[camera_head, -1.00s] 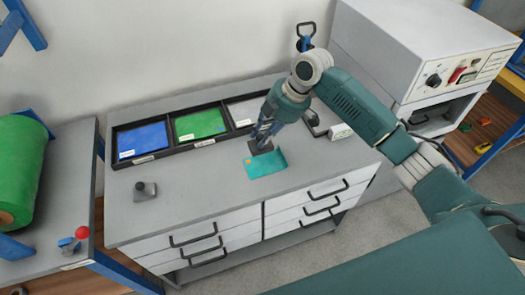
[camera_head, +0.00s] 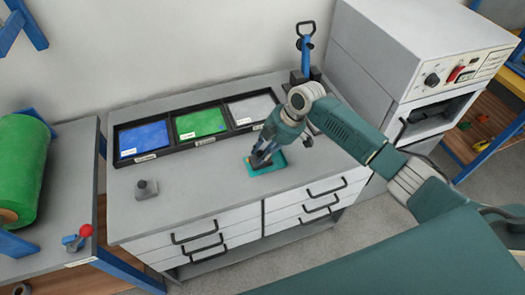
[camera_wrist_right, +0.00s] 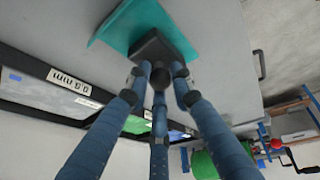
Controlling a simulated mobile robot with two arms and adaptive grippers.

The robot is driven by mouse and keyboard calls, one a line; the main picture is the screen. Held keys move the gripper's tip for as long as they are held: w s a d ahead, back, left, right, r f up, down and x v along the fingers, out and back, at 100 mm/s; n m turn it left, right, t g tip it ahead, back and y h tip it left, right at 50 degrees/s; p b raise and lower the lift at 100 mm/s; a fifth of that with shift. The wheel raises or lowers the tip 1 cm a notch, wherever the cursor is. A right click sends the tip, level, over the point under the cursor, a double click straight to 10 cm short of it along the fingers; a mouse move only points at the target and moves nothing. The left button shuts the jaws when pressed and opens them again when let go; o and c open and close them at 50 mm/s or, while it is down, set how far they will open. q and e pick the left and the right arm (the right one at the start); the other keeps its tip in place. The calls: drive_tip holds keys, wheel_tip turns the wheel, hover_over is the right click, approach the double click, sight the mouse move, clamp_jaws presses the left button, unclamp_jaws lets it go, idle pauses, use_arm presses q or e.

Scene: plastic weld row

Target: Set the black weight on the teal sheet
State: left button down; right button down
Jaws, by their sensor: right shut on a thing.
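The teal sheet (camera_head: 267,171) lies flat on the grey bench top, near its front edge; it also shows in the right wrist view (camera_wrist_right: 122,24). My right gripper (camera_head: 262,155) points down over the sheet. Its fingers are closed around the knob of a black weight (camera_wrist_right: 163,44), whose block is at the sheet. The weight looks upright and at or very near the sheet's surface; I cannot tell whether it fully rests there. In the head view the fingers hide much of it. My left gripper is out of view.
A black tray row (camera_head: 181,151) holding blue, green and whitish sheets lies along the back of the bench. A tool with a blue upright (camera_head: 305,60) stands behind my right arm. A green roll (camera_head: 20,170) is at left.

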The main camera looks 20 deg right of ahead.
drive_tip(key=shift+f, duration=0.1)
drive_tip(key=c, duration=1.5)
unclamp_jaws()
drive_tip(key=shift+d+r, duration=0.1)
drive_tip(key=shift+r, duration=0.25)
drive_tip(key=b+v, duration=0.1)
drive_tip(key=v, duration=1)
drive_tip(key=shift+s+d+r+b, duration=0.1)
drive_tip(key=shift+r+b, duration=0.2)
drive_tip(key=shift+b, duration=0.1)
drive_tip(key=shift+f, duration=0.1)
